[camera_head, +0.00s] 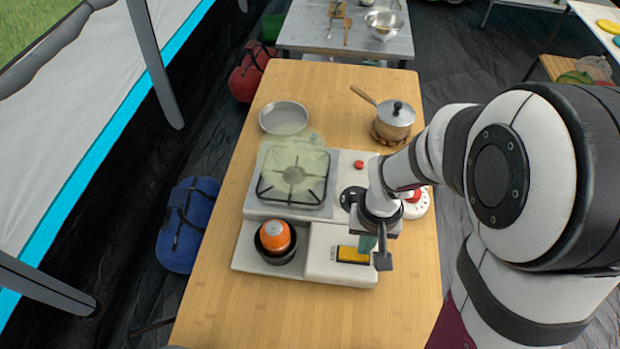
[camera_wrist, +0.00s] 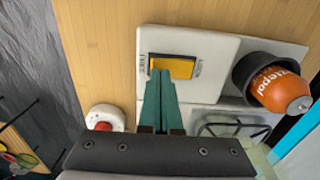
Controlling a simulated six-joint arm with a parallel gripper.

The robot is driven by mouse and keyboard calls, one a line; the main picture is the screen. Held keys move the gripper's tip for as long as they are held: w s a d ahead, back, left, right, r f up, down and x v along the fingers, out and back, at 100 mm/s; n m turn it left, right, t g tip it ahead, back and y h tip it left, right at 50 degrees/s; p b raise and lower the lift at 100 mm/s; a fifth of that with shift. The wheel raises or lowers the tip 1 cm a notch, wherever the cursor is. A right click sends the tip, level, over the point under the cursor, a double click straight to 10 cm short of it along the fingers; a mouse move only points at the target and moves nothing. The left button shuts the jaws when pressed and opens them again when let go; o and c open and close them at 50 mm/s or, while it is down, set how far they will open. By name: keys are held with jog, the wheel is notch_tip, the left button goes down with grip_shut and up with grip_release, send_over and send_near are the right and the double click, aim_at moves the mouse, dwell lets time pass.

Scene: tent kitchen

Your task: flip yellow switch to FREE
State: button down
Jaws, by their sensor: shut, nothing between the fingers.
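The yellow switch (camera_head: 353,255) is set in the front right part of the white camping stove (camera_head: 318,268). In the wrist view the yellow switch (camera_wrist: 172,67) sits in a dark frame, with small lettering beside it that I cannot read surely. My gripper (camera_head: 368,243) points down at the switch's right end. In the wrist view my gripper (camera_wrist: 160,73) is shut and empty, its green fingertips together over the switch's lower edge. I cannot tell whether they touch it. The fingers hide a little of the switch.
An orange gas canister (camera_head: 274,236) sits in a dark round holder left of the switch. The burner grate (camera_head: 293,175) lies behind. A white round timer with a red knob (camera_head: 416,203) stands right of the stove. A saucepan (camera_head: 393,117) and metal plate (camera_head: 283,117) stand farther back. The table front is clear.

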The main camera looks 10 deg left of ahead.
jog(key=shift+f, duration=0.6)
jog(key=shift+r, duration=3.55)
jog(key=s+r+m+y, duration=0.1)
jog(key=s+r+m, duration=0.4)
jog(key=s, duration=0.9)
notch_tip(320, 180, up, 2)
jog(key=shift+s+r+m+y, duration=0.2)
jog(key=shift+m+y, duration=0.1)
jog(key=shift+y, duration=0.1)
